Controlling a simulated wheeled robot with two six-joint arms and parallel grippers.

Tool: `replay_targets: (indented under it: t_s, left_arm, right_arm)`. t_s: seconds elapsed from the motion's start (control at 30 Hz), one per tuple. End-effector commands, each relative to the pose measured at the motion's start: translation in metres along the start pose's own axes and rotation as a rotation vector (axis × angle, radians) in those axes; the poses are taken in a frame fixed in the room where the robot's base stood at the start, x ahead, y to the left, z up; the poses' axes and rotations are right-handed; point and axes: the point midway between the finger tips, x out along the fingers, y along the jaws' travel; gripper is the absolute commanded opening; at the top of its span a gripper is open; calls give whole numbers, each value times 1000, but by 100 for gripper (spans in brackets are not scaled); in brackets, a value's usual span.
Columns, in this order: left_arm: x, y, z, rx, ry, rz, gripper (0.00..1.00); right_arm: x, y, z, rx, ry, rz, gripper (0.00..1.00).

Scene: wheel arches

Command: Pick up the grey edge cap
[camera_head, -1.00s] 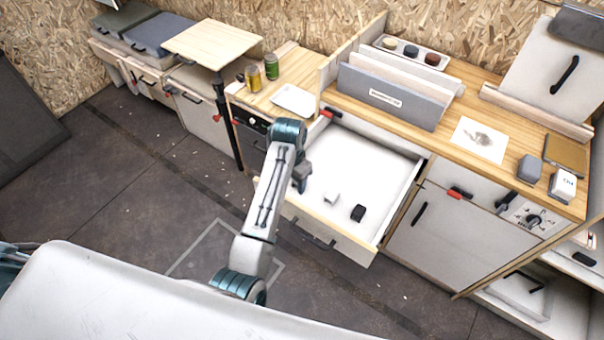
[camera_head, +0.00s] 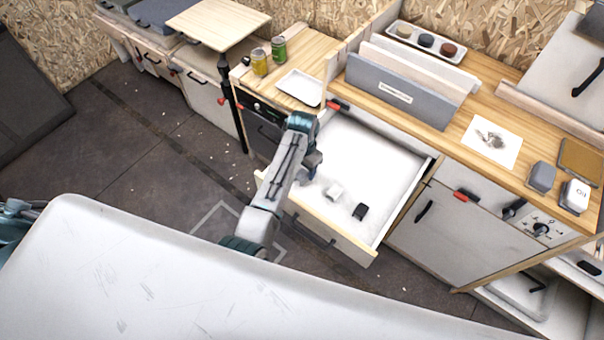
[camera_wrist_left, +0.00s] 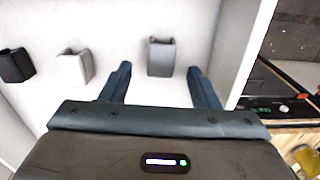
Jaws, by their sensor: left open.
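The grey edge cap (camera_wrist_left: 160,57) is a small channel-shaped piece lying on the white floor of the open drawer (camera_head: 375,160). In the left wrist view it stands just beyond and between the fingertips of my left gripper (camera_wrist_left: 160,75), which is open and empty. The cap appears apart from both fingers. In the head view my left gripper (camera_head: 310,168) is over the left part of the drawer, and I cannot make out the grey cap there. My right gripper is not in view.
A white cap (camera_head: 333,191) and a black cap (camera_head: 360,211) lie in the drawer, left of the grey one in the wrist view. The drawer's wooden front (camera_head: 330,232) and side walls border the space. A worktop with jars (camera_head: 259,62) and a white tray (camera_head: 299,87) is behind.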

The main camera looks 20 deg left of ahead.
Motion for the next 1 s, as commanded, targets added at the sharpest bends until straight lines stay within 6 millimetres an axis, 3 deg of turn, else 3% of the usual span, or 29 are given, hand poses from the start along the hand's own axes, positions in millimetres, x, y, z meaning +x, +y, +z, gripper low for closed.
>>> replay_targets:
  t_s: [0.1,0.3,0.57,0.8,1.0]
  left_arm:
    - [14,-2,2,0,-5,2,55]
    - [36,-2,1,-1,-2,1,55]
    - [39,-2,1,-1,0,0,55]
    - [39,-2,1,-1,-1,0,10]
    - [39,-2,1,-1,-1,0,8]
  right_arm:
    - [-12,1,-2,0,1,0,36]
    - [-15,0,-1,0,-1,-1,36]
    - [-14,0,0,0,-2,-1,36]
    - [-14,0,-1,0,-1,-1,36]
    - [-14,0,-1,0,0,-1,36]
